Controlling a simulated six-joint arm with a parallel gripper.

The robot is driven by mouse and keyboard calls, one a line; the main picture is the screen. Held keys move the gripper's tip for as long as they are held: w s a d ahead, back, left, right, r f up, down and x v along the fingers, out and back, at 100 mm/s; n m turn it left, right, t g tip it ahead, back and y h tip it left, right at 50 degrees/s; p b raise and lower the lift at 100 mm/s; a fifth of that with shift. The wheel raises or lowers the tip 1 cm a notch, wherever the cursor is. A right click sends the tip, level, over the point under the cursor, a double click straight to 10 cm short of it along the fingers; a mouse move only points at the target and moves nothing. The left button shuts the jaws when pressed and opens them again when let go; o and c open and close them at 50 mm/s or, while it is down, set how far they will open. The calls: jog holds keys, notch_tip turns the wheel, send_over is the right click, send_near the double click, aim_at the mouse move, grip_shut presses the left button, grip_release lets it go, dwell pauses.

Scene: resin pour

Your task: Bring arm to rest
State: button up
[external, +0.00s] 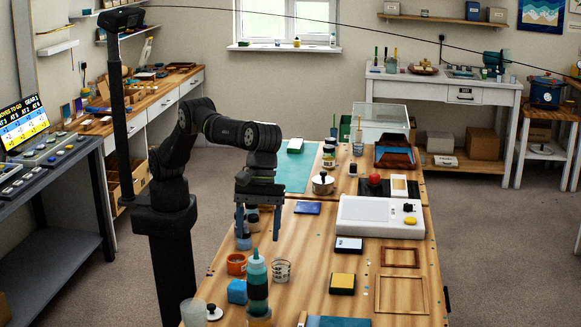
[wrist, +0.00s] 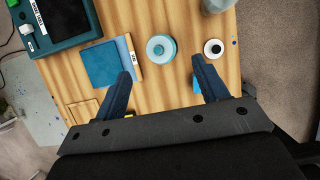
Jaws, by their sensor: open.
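My gripper (external: 258,236) hangs fingers-down from my black arm above the left side of the wooden workbench (external: 310,290). Its two blue-grey fingers are spread apart with nothing between them. In the wrist view my gripper (wrist: 161,66) is also open, with bare wood between and beyond the fingers. A round teal bottle top (wrist: 160,48) shows just beyond the gap between the fingertips; the fingers do not hold it. A teal-banded bottle (external: 257,285) stands on the bench nearer the external camera than my gripper.
An orange pot (external: 236,264), a blue block (external: 237,291), a clear measuring cup (external: 281,270) and a white knobbed piece (wrist: 213,47) stand near the gripper. A white scale (external: 370,217) and wooden frames (external: 402,294) lie to the right. Air above the bench is mostly open.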

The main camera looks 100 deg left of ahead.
aim_at(256, 259)
jog(key=x, duration=1)
jog(key=shift+f, duration=0.2)
notch_tip(256, 259, up, 5)
jog(key=shift+f, duration=0.1)
jog(key=s+r, duration=0.7)
jog(key=s, duration=0.5)
jog(key=a+f+n+t, duration=0.1)
jog(key=a+f+n, duration=0.1)
jog(key=a, duration=1.3)
jog(key=a+f+n+t, duration=0.1)
jog(key=a+f+n, duration=0.2)
jog(key=a, duration=1.3)
jog(key=shift+f+y, duration=0.3)
jog(key=shift+f, duration=0.5)
jog(key=shift+s, duration=0.1)
